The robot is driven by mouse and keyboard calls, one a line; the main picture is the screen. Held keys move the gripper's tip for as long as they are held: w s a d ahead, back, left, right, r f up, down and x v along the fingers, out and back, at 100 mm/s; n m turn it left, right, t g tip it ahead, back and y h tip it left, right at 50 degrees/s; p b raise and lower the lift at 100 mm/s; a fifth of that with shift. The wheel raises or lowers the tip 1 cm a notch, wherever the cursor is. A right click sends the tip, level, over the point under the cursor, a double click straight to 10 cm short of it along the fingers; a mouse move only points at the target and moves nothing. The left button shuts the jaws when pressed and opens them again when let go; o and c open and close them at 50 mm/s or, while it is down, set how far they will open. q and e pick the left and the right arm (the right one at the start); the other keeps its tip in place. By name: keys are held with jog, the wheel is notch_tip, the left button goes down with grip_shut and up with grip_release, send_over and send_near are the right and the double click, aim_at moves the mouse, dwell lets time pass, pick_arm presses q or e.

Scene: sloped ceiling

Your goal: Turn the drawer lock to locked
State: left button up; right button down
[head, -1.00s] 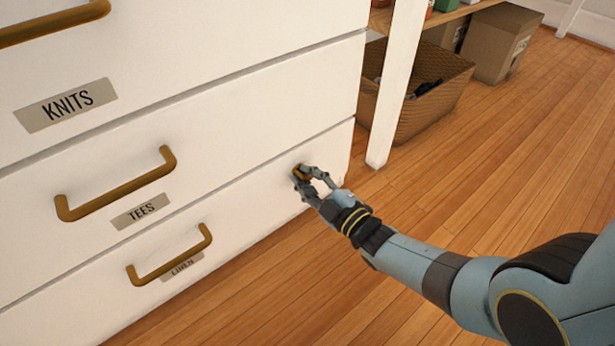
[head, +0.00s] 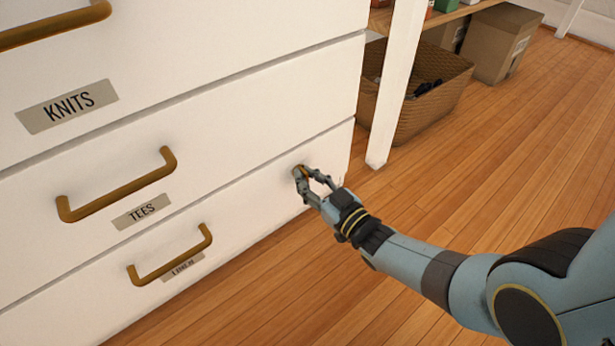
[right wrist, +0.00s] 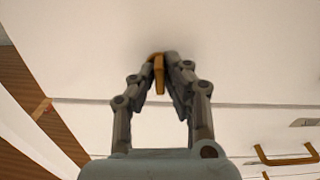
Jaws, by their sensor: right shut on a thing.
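The drawer lock's brass knob (head: 301,171) sits on the right part of the bottom drawer front (head: 262,190). My right gripper (head: 304,172) is shut on the knob at the drawer face. In the right wrist view the brass knob (right wrist: 158,75) shows as a narrow upright piece between the two fingertips (right wrist: 160,62). Its markings, if any, are hidden or too small to read. The bottom drawer's brass handle (head: 172,258) is left of the gripper, with a partly covered label below it. My left gripper is not in view.
Above are the TEES drawer with its brass handle (head: 118,190) and the KNITS drawer with its label (head: 67,106). A white post (head: 392,100), a woven basket (head: 425,100) and a cardboard box (head: 498,45) stand to the right. The wooden floor (head: 500,160) is clear.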

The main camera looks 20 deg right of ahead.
jog(key=shift+f+m, duration=0.1)
jog(key=shift+m, duration=0.5)
jog(key=c, duration=1.5)
grip_release()
jog(key=shift+o, duration=0.5)
jog(key=v, duration=1.2)
